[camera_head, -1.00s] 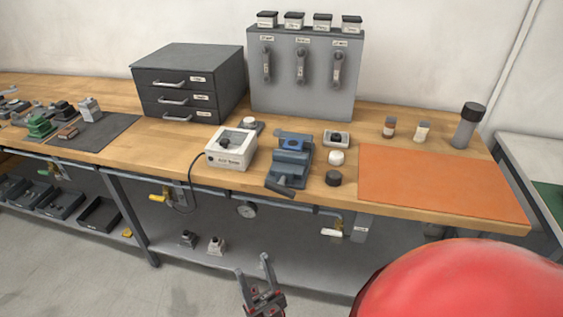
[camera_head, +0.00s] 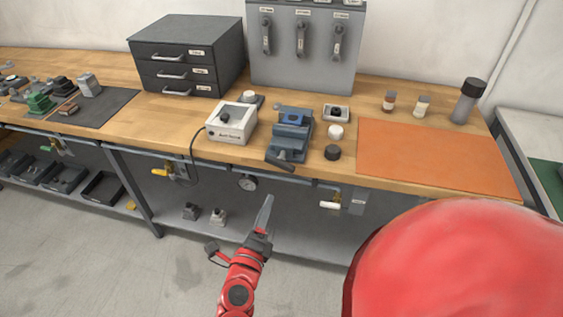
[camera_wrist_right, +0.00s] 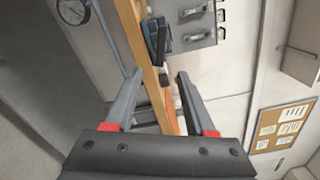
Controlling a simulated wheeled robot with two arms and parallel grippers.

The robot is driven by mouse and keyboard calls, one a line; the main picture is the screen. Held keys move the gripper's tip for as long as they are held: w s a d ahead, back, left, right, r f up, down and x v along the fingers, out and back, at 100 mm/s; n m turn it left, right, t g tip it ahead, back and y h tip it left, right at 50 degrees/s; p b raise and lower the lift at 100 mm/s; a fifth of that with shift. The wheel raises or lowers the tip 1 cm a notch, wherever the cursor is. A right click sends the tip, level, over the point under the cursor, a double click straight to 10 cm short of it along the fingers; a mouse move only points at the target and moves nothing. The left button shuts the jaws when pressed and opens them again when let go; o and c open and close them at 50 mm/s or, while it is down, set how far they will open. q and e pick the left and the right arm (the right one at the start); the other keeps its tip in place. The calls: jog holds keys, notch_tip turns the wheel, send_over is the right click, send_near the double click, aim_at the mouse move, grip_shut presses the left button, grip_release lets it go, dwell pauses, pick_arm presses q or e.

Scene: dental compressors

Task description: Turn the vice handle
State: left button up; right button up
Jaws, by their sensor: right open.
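The blue-grey vice (camera_head: 291,132) stands at the front edge of the wooden bench. Its dark handle (camera_head: 280,165) sticks out at the lower front, over the bench edge. In the right wrist view the blue vice (camera_wrist_right: 157,35) shows beyond the fingertips. My right gripper (camera_head: 266,212) is in front of the bench, below and apart from the vice handle. In the right wrist view its two fingers (camera_wrist_right: 159,78) are spread with nothing held between them. My left gripper is not in view.
A white box (camera_head: 232,122) with a cable stands left of the vice. A black round knob (camera_head: 332,152) and a white one (camera_head: 336,132) stand to its right, before an orange mat (camera_head: 430,157).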

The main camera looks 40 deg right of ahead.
aim_at(280, 167)
jog(key=p+x, duration=0.2)
jog(key=x, duration=1.5)
jog(key=shift+s+d, duration=0.1)
jog(key=shift+d, duration=0.05)
grip_shut()
